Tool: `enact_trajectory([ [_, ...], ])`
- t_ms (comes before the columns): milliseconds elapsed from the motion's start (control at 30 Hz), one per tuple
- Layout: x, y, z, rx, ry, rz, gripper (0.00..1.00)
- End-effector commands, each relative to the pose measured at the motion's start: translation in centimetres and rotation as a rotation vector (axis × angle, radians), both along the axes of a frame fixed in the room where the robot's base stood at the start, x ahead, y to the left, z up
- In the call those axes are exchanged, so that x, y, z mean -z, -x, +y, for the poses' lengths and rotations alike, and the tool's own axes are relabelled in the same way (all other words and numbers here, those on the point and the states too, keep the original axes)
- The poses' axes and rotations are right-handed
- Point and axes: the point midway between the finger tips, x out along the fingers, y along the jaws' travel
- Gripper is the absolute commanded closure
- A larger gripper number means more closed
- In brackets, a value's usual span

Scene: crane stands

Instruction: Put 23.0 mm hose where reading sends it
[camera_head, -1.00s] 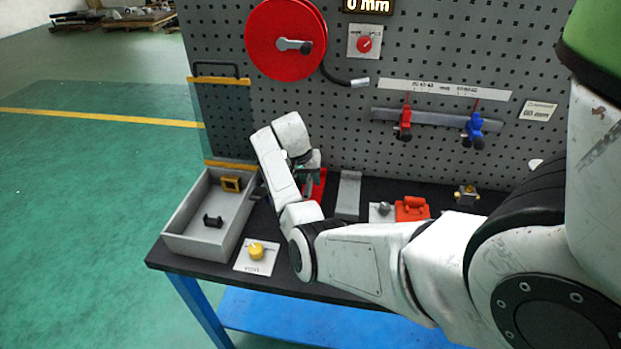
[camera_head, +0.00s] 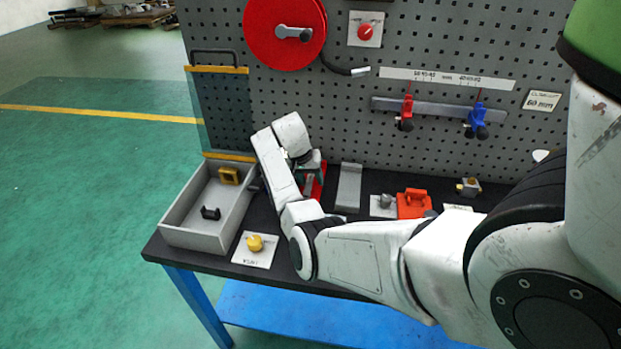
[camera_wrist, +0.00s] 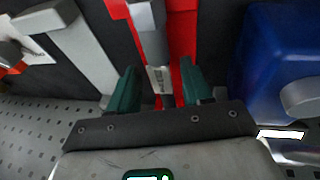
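In the wrist view, a grey rod-like piece with a small white label (camera_wrist: 152,40) lies along a red strip (camera_wrist: 184,45). It could be the hose; its label is too small to read. My gripper (camera_wrist: 162,88) has its two green fingers apart, one on each side of this piece, with gaps visible. In the head view, my gripper (camera_head: 309,172) is down at the red holder (camera_head: 319,182) at the back of the bench, mostly hidden by my arm. The scale (camera_head: 445,79) on the pegboard has a red clamp (camera_head: 405,120) and a blue clamp (camera_head: 476,123) below it.
A grey tray (camera_head: 171,233) holds a yellow frame and a black piece. Beside it is a yellow knob (camera_head: 255,243). A grey channel (camera_head: 349,187) and an orange block (camera_head: 412,203) stand to the right. A blue body (camera_wrist: 273,65) is close beside my gripper.

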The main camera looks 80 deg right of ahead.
Motion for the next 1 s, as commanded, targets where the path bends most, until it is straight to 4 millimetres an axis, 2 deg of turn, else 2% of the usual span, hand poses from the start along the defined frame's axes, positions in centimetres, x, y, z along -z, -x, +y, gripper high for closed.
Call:
enact_trajectory([
  [300, 0.0, 0.0, 0.1, -0.001, -0.002, 0.0, 0.44],
  [433, -0.8, -0.2, 0.3, -0.001, 0.0, 0.0, 0.44],
  [800, -7.2, -1.5, 1.9, 0.0, 0.003, -0.003, 0.44],
  [1000, -9.5, -1.8, 2.6, -0.001, 0.0, 0.0, 0.44],
])
